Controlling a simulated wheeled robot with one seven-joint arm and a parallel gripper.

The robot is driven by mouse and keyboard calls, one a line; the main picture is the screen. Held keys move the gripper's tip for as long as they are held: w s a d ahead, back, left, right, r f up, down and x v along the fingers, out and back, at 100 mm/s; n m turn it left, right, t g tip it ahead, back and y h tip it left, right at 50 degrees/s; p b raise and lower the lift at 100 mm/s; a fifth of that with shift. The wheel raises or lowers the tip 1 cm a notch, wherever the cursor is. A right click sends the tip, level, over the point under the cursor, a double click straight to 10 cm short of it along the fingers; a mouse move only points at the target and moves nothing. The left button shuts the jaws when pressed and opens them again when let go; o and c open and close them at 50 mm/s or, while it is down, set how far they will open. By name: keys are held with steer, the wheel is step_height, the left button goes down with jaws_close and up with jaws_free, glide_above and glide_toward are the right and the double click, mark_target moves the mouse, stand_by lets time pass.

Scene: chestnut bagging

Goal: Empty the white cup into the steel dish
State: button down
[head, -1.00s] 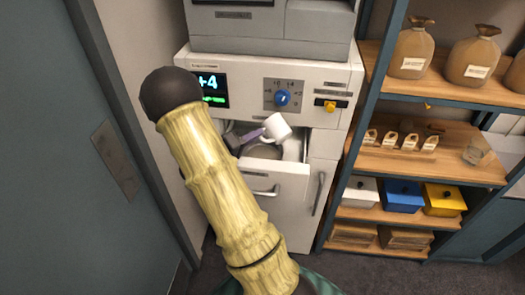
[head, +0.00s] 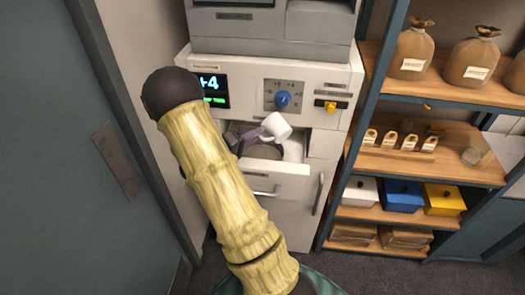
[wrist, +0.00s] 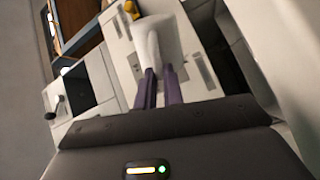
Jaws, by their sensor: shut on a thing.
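The white cup (head: 276,125) is tilted above the open drawer in the head view. My gripper (head: 256,132) is shut on it from the left with its purple fingers. In the wrist view the cup (wrist: 152,45) shows at the tips of the purple fingers (wrist: 158,75). The steel dish (head: 266,153) sits in the drawer, below the cup, with its upper part partly hidden by the cup and gripper. The inside of the cup is not visible, and I cannot make out what lies in the dish.
The open drawer (head: 275,180) belongs to a white machine with a blue knob (head: 283,99) and a lit display (head: 210,84). A shelf unit with sacks (head: 410,50) and coloured boxes (head: 403,195) stands to the right. A grey door (head: 60,160) is at the left.

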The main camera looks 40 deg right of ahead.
steer(key=shift+w+a+r+n+p, duration=0.1)
steer(key=shift+w+r+n+p, duration=0.1)
steer(key=shift+w+n+p, duration=0.5)
stand_by(0.4)
steer(key=shift+s+f+n, duration=0.1)
steer(key=shift+n, duration=0.2)
steer(key=shift+s+p, duration=0.1)
steer(key=shift+p, duration=0.2)
steer(key=shift+s+f+n+p, duration=0.15)
steer(key=shift+f+n+p, duration=0.3)
steer(key=shift+n+p, duration=0.3)
steer(key=shift+r+n+p, duration=0.15)
steer(key=shift+n+p, duration=0.4)
steer(key=shift+p, duration=0.5)
steer(key=shift+f+m+b, duration=0.25)
steer(key=shift+m+b, duration=0.35)
steer(key=shift+b, duration=0.5)
